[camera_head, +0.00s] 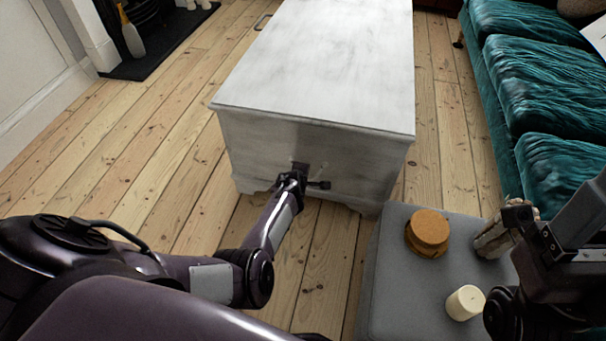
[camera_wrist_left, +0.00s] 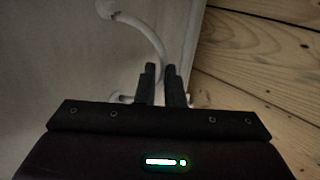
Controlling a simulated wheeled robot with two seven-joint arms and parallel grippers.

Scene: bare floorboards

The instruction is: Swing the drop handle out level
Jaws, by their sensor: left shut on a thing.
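The white painted chest (camera_head: 315,65) stands on the floorboards with its near end facing me. My left gripper (camera_head: 300,172) is at that end panel, low and near the middle, and covers most of the drop handle there. In the left wrist view the drop handle (camera_wrist_left: 152,32) is a pale curved bar. It runs down between the two dark fingers of my left gripper (camera_wrist_left: 161,74), which are shut on it. How far the handle stands out from the panel is hard to tell. My right gripper (camera_head: 522,222) is at the right, over the grey ottoman; its fingers are unclear.
The grey ottoman (camera_head: 390,290) carries a round cork-coloured stack (camera_head: 428,230), a cream candle (camera_head: 465,302) and a pale bundle (camera_head: 494,238) beside my right gripper. A teal sofa (camera_head: 545,95) lines the right side. Floor left of the chest is clear (camera_head: 130,140).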

